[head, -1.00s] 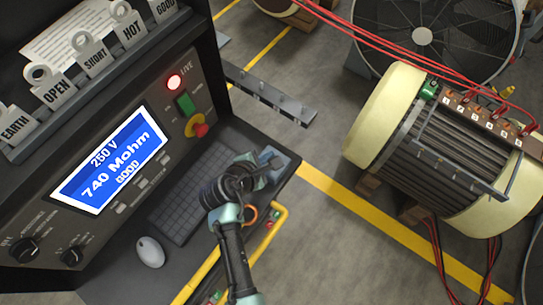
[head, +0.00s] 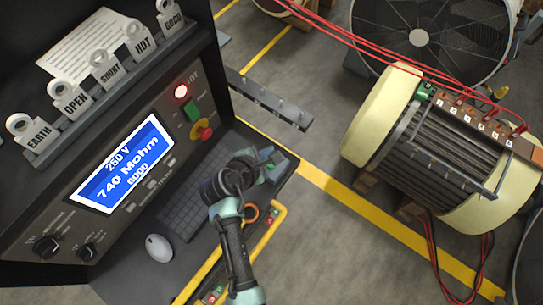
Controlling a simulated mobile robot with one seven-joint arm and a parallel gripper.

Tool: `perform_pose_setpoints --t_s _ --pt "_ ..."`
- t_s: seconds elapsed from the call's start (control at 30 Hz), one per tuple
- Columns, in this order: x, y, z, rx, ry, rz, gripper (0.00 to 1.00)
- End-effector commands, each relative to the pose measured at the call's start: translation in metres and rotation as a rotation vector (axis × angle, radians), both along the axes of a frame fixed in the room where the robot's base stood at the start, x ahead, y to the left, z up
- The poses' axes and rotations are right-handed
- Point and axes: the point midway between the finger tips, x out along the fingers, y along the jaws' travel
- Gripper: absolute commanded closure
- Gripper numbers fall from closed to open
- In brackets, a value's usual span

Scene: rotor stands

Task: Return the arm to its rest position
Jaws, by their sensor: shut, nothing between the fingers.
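My arm (head: 235,245) reaches up from the bottom of the head view and bends over the right part of the console desk. My gripper (head: 275,163) is at its far end, above the desk's right corner beside the keyboard. It is shut, and I see nothing held in it. The fingertips are small and partly hidden by the wrist.
A keyboard (head: 185,205) and a mouse (head: 159,248) lie on the desk. A yellow rail (head: 262,240) edges its front. A cream-ended rotor (head: 440,150) with red leads stands right, and grey floor lies between.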

Motion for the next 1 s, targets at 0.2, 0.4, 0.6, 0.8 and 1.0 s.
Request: perform_pose_setpoints --t_s 0.2,0.4,0.6,0.8,1.0 --pt "0.0 0.0 0.006 0.0 0.0 0.0 1.0" --pt "0.0 0.0 0.006 0.0 0.0 0.0 1.0" --pt "0.0 0.0 0.006 0.0 0.0 0.0 1.0" --pt "0.022 0.002 0.032 0.076 -0.092 -0.04 1.0" --pt "0.089 0.008 0.148 0.421 -0.453 -0.177 1.0"
